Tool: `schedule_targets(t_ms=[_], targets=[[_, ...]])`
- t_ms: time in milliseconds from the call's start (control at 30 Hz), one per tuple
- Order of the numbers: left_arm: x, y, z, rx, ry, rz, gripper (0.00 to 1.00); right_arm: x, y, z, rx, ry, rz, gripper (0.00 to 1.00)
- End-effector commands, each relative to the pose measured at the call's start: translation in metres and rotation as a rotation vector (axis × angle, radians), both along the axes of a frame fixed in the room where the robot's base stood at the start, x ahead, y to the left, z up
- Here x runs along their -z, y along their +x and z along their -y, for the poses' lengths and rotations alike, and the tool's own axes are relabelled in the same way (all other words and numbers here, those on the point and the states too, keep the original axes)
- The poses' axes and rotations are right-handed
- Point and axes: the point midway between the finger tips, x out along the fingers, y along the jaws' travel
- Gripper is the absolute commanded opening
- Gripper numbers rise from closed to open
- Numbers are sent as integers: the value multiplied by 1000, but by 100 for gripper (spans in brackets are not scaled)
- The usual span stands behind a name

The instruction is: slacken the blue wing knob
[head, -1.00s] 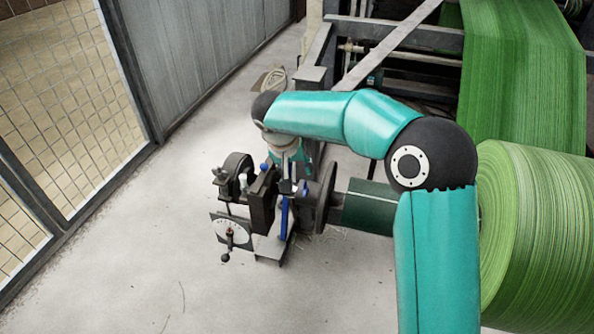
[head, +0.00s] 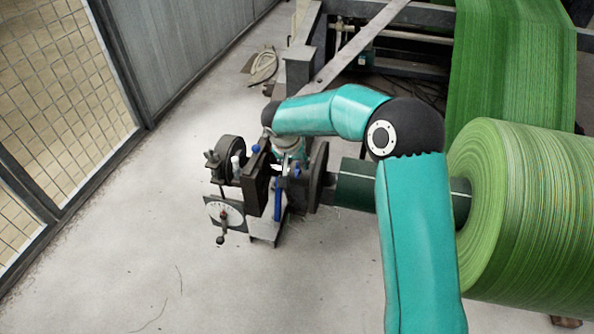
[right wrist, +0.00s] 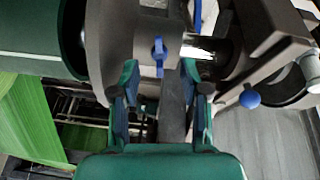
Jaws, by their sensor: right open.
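The blue wing knob (right wrist: 159,56) shows in the right wrist view, on the face of a grey round part. Its wings stand roughly upright in that picture. My right gripper (right wrist: 160,78) is open, with one finger on each side of the knob's line and a clear gap between them. The fingers look apart from the knob; how far they are short of it is hard to tell. My left gripper is not in view.
A blue ball-ended lever (right wrist: 249,97) is right of the fingers in the wrist view. A green roll (head: 520,210) lies to the right. The floor at left is clear.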

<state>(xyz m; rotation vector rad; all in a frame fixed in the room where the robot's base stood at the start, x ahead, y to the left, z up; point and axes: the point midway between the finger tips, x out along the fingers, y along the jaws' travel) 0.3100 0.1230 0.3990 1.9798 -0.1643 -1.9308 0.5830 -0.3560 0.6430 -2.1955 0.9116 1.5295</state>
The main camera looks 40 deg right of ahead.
Motion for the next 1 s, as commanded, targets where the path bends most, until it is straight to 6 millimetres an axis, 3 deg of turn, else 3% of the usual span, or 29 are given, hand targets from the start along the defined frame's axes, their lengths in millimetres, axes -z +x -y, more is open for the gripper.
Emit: schedule_targets(t_ms=[33,233,633,900,1000], targets=[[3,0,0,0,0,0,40,11,2,3,1,1,-2,46],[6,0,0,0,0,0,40,32,7,11,0,0,-1,46],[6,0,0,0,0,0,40,38,9,13,0,1,1,46],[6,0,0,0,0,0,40,38,9,13,0,1,1,2],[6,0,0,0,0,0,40,38,9,13,0,1,1,0]])
